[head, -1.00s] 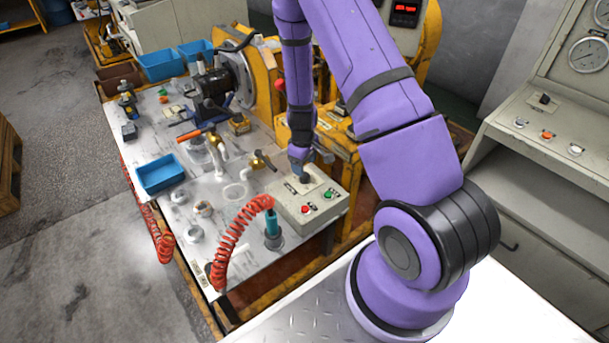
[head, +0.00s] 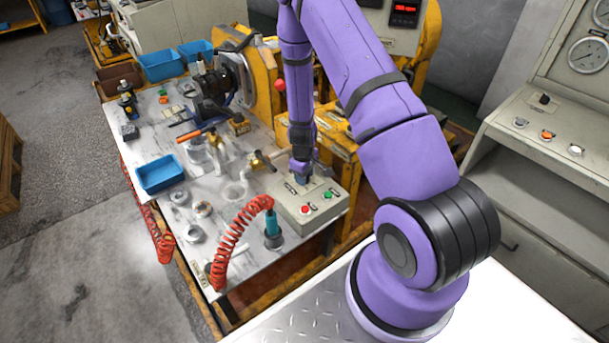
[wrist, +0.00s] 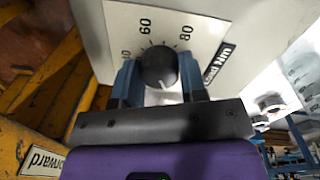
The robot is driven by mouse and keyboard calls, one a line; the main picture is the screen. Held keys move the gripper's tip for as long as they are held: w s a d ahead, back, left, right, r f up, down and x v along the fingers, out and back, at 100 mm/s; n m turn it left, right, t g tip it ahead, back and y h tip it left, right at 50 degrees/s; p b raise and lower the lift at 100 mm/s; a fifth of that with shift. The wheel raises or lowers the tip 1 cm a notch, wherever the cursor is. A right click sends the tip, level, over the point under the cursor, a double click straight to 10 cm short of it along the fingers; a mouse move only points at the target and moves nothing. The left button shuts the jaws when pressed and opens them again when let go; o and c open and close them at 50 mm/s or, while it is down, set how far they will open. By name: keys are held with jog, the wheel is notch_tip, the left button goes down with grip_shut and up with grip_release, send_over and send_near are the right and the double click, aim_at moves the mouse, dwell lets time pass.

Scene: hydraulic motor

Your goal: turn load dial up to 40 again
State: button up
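The load dial is a dark round knob (wrist: 158,66) on a pale plate marked 60, 80 and "Load Nm" in the wrist view. Its light pointer mark lies near the 60 side; the exact reading is hard to tell. In the head view the dial is hidden by my gripper (head: 302,178), on top of the grey control box (head: 318,212). In the wrist view the two blue fingers of my gripper (wrist: 161,78) stand on either side of the knob and appear to touch it.
A red button (head: 304,210) and a green button (head: 328,195) sit on the box front. A red coiled hose (head: 232,243) rises just left of it. A brass valve (head: 260,160) stands behind left. A yellow frame (head: 345,150) is behind right.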

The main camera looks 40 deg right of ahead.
jog(key=shift+m, duration=0.4)
jog(key=m, duration=0.5)
jog(key=shift+m, duration=0.3)
jog(key=m, duration=0.5)
jog(key=shift+g, duration=0.3)
jog(key=m, duration=0.6)
jog(key=shift+w+m, duration=0.1)
jog(key=shift+m, duration=0.3)
jog(key=m, duration=0.5)
jog(key=shift+m+y, duration=0.3)
jog(key=o, duration=0.9)
